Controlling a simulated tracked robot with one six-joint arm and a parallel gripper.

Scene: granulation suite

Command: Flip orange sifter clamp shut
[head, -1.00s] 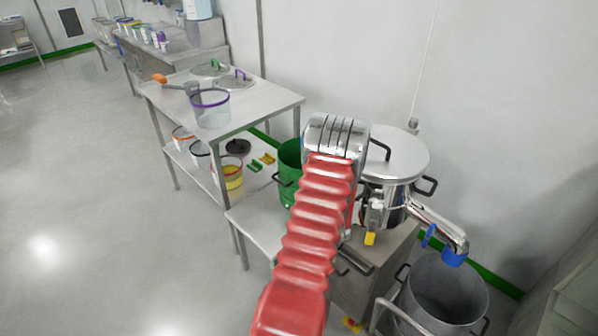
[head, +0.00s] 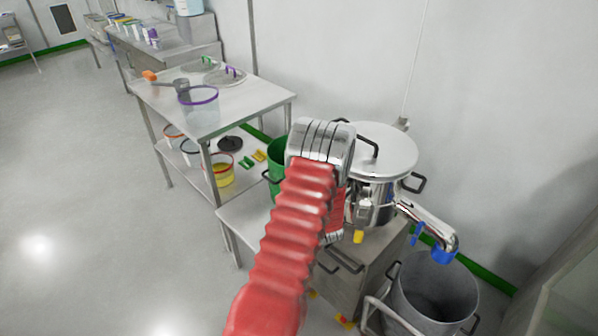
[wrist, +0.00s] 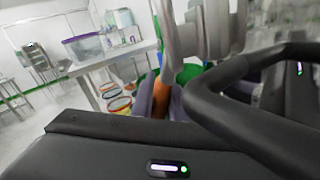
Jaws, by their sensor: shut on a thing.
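The steel sifter (head: 374,196) stands at the right in the head view, under a round lid (head: 385,150) with black handles. A yellow clamp tab (head: 358,237) hangs at its front, and a blue one (head: 417,232) hangs by its spout. The orange clamp (wrist: 160,97) shows in the wrist view as a small blurred orange patch between two greyish-purple fingers. My gripper (wrist: 161,101) is shut on it, beside the steel body. In the head view my red-sleeved arm hides the gripper and the orange clamp. The clamp's latch angle cannot be told.
A black handle bar (wrist: 235,85) crosses close in front of the wrist camera. A grey bin (head: 432,290) stands below the spout. A green bucket (head: 276,160) is left of the sifter. A steel table (head: 235,110) with tubs stands behind. Open floor lies at the left.

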